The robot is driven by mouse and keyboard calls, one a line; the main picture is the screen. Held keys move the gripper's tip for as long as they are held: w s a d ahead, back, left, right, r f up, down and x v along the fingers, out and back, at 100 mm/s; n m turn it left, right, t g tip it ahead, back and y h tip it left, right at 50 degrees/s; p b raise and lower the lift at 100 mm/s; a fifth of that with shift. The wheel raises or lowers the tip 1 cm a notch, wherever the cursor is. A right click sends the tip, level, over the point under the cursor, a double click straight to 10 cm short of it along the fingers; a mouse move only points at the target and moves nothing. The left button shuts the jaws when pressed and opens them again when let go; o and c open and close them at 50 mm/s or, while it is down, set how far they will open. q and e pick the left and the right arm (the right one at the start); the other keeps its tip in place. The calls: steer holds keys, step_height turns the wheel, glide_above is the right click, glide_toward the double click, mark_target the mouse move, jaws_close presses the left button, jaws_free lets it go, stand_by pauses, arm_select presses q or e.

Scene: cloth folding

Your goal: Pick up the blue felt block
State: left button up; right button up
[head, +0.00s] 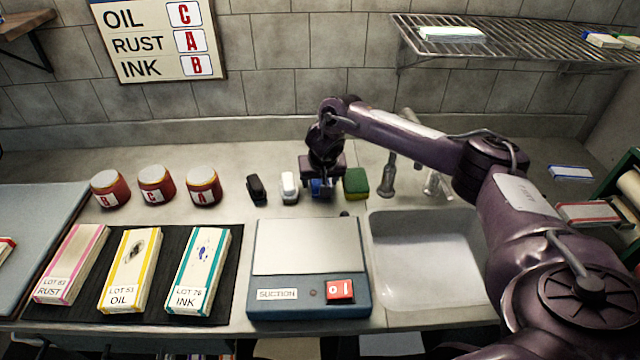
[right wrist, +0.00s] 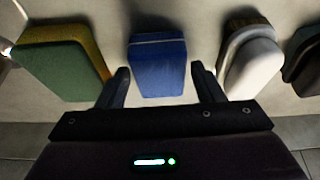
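The blue felt block (right wrist: 158,65) lies on the counter between the two fingers of my right gripper (right wrist: 163,82) in the right wrist view. The fingers are spread, with a gap between each finger and the block. In the head view the right gripper (head: 321,190) points down over the block (head: 322,190), which is mostly hidden behind it. My left gripper is not in view.
A green and yellow sponge (head: 357,183) stands close on the right, and a white block (head: 289,187) and a black block (head: 256,189) on the left. A suction box (head: 307,248) is in front. The sink (head: 428,255) lies to the right.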

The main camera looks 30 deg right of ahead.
steer(key=c, duration=0.7)
steer(key=shift+r, duration=0.15)
step_height(320, 180, up, 10)
step_height(320, 180, up, 10)
steer(key=p, duration=0.6)
glide_above(320, 181)
